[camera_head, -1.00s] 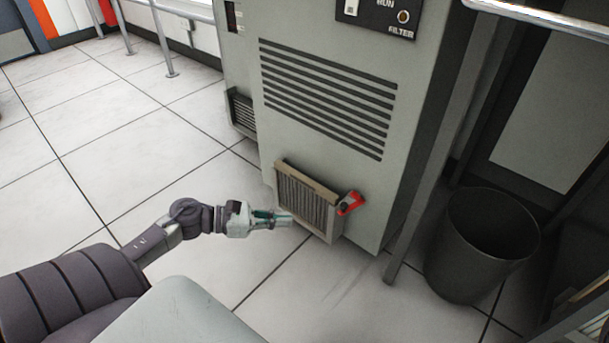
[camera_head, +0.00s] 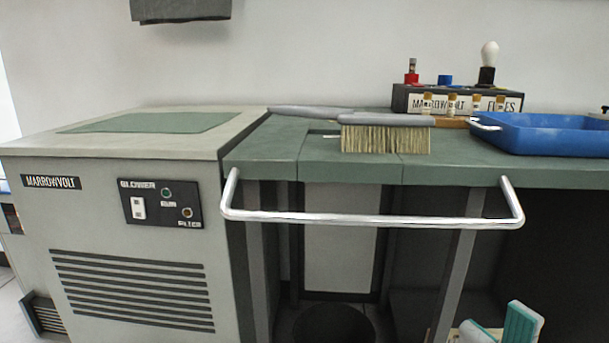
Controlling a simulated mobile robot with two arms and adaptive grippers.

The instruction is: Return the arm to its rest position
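My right gripper (camera_head: 498,322) shows at the bottom right edge, pointing up in front of the bench. Its two teal-padded fingers stand apart with nothing visible between them, so it is open. The rest of that arm is cut off by the frame. My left arm and gripper are out of view.
A grey blower cabinet (camera_head: 130,237) stands at left. A silver rail (camera_head: 370,218) runs along the front of the green bench (camera_head: 262,150). A brush (camera_head: 385,137), blue tray (camera_head: 550,135) and fuse box (camera_head: 425,99) are on top. A dark bin (camera_head: 333,325) stands below.

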